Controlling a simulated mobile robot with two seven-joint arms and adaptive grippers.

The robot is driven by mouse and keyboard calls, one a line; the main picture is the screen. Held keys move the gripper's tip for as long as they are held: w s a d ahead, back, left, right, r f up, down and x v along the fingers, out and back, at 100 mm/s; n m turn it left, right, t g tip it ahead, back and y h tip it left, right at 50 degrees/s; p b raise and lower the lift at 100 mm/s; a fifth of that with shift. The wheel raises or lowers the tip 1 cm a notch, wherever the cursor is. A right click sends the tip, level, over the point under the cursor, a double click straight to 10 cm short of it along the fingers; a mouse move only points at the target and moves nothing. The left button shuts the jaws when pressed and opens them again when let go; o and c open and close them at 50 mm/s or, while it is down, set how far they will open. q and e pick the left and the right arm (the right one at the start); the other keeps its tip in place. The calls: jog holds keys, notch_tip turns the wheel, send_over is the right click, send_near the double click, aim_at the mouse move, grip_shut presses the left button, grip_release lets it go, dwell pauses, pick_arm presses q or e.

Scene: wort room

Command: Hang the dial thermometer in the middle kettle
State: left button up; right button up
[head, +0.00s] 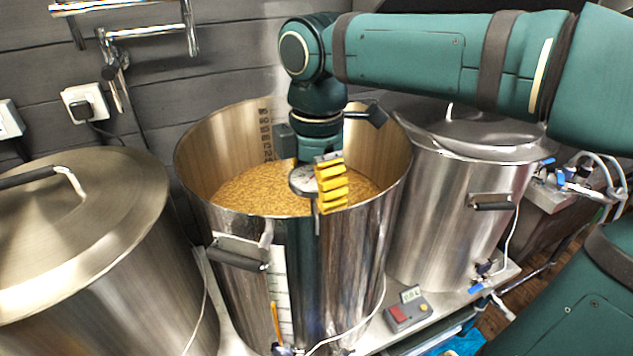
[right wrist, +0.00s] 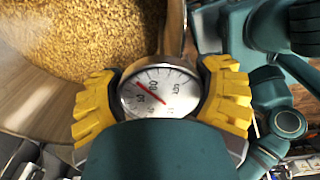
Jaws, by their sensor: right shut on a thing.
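The middle kettle (head: 300,245) is open and holds a grainy golden mash (head: 240,190). My right gripper (head: 322,182) is at its front rim, pointing down. It is shut on the dial thermometer (head: 302,181), whose round white face with a red needle shows between the yellow fingers in the right wrist view (right wrist: 158,93). In the head view the dial is at the rim, partly covered by the finger. A narrow metal piece shows below it against the kettle's outer wall. The stem's lower part is hidden. My left gripper is in neither view.
A lidded kettle (head: 85,235) stands at the left and another lidded kettle (head: 465,190) at the right. A small grey controller with a red button (head: 408,310) lies on the bench in front. Cables and a tap hang low by the kettles.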

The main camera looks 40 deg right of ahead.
jog(key=shift+f, duration=0.15)
jog(key=o, duration=1.3)
jog(key=shift+c, duration=0.2)
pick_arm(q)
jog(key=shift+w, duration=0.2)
pick_arm(e)
jog(key=shift+r+p, duration=2.5)
jog(key=shift+r, duration=0.15)
pick_arm(q)
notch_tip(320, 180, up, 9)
jog(key=p, duration=0.4)
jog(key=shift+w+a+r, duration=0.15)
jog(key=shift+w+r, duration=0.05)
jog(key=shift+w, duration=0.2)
pick_arm(e)
jog(key=shift+r, duration=2.4)
